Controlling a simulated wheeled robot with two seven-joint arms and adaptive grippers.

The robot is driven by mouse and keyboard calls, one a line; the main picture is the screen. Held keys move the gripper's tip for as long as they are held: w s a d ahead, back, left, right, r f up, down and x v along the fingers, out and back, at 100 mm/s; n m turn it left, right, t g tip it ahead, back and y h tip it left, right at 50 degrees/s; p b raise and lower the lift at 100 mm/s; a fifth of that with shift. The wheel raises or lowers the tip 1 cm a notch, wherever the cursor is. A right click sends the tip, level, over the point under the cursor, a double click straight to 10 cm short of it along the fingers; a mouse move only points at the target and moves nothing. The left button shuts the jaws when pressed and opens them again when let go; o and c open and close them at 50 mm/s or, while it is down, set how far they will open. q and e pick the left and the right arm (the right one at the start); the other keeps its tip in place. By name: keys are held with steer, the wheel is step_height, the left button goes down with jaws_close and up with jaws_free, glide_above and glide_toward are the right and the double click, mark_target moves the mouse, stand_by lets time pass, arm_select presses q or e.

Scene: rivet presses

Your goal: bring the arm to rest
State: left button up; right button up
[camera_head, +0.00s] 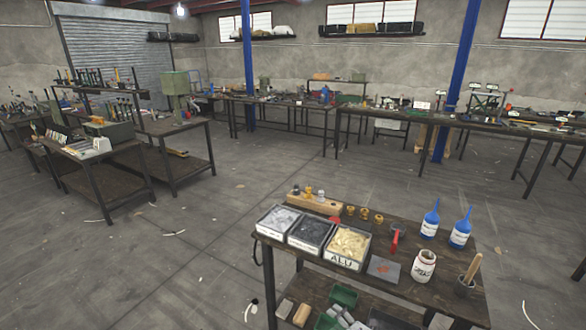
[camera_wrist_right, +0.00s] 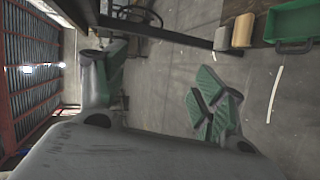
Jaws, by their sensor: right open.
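My right gripper (camera_wrist_right: 160,65) shows in the right wrist view. Its grey body fills the bottom of that view, and two green and grey fingers stand apart, one at the left and one right of the middle. Nothing is between them and the concrete floor shows through the gap. Neither of my arms shows in the head view, and my left gripper is in no view.
A work table (camera_head: 440,290) stands close in front, with three bins (camera_head: 312,236), blue bottles (camera_head: 430,220) and a white jar (camera_head: 423,266). A green bin (camera_wrist_right: 292,22) shows in the wrist view. Benches (camera_head: 400,108) line the back; the floor (camera_head: 230,220) between is mostly clear.

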steer(key=s+d+f+m+g+h, duration=0.1)
steer(key=s+d+f+m+h, duration=0.1)
steer(key=s+d+f+m, duration=0.4)
steer(key=s+d+f+m+g+h, duration=0.1)
steer(key=s+f+m+h, duration=0.2)
steer(key=s+f, duration=0.55)
steer(key=s+d+f+m+g+h, duration=0.2)
steer(key=s+d+f+m, duration=0.25)
steer(key=s+f, duration=0.35)
steer(key=s+f+m+g+h, duration=0.1)
steer(key=s+f+m+g, duration=0.2)
steer(key=s, duration=1.2)
steer(key=s+d+f+m+g+h, duration=0.1)
steer(key=s+f+m+g, duration=0.2)
steer(key=s, duration=1.2)
step_height(320, 180, down, 5)
steer(key=m, duration=0.3)
steer(key=shift+d, duration=0.2)
